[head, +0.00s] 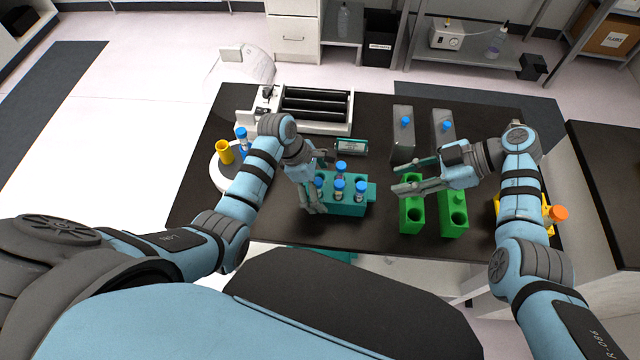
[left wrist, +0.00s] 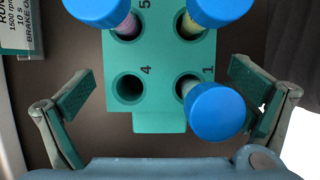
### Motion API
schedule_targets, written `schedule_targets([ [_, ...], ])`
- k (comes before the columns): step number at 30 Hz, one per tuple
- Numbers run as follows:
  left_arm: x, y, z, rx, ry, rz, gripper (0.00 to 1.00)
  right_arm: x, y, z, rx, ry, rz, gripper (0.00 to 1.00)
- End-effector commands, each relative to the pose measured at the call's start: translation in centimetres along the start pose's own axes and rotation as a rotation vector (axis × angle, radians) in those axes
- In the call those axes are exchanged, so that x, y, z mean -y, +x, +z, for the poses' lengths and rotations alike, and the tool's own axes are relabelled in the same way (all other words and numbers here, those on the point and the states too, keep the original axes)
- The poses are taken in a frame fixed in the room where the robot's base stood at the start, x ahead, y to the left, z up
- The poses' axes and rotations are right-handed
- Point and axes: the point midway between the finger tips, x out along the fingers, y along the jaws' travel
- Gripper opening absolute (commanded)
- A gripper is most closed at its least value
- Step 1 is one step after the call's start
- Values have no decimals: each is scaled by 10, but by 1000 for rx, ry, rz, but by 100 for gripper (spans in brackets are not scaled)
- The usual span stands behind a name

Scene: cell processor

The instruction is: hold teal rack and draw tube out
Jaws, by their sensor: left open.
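The teal rack (head: 346,209) stands on the dark table, holding several blue-capped tubes (head: 360,188). In the left wrist view the rack (left wrist: 155,75) shows hole 4 (left wrist: 130,88) empty. The tube at hole 1 has its blue cap (left wrist: 214,110) nearest my wrist. My left gripper (head: 319,182) is at the rack's left end. Its open fingers (left wrist: 165,92) stand on either side of the rack with gaps, not touching it. My right gripper (head: 397,177) is open, fingers apart, with nothing seen between them, above the table right of the teal rack.
Two green racks (head: 453,222) stand right of the teal rack, close to my right gripper. Grey racks (head: 403,145) with blue-capped tubes are behind. A white machine (head: 335,128) sits at the back left. A white round stand (head: 219,178) holds a yellow tube. An orange-capped tube (head: 557,213) is at the right.

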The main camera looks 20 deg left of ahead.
Motion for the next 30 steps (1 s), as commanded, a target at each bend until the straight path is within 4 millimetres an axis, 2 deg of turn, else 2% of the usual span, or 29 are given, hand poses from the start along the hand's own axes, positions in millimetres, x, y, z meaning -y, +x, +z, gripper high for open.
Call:
schedule_targets([
  [8,0,4,0,0,1,1,99,0,0,0,0,0,0,33],
  [18,0,4,0,0,1,1,46,0,0,0,0,0,0,33],
  [19,0,4,0,0,1,0,74,0,0,0,0,0,0,33],
  [27,0,4,0,0,0,-1,30,0,0,0,0,0,0,33],
  [29,0,4,0,-1,0,-1,21,0,0,0,0,0,0,33],
  [30,1,4,0,-1,0,-1,19,0,0,0,0,0,0,33],
])
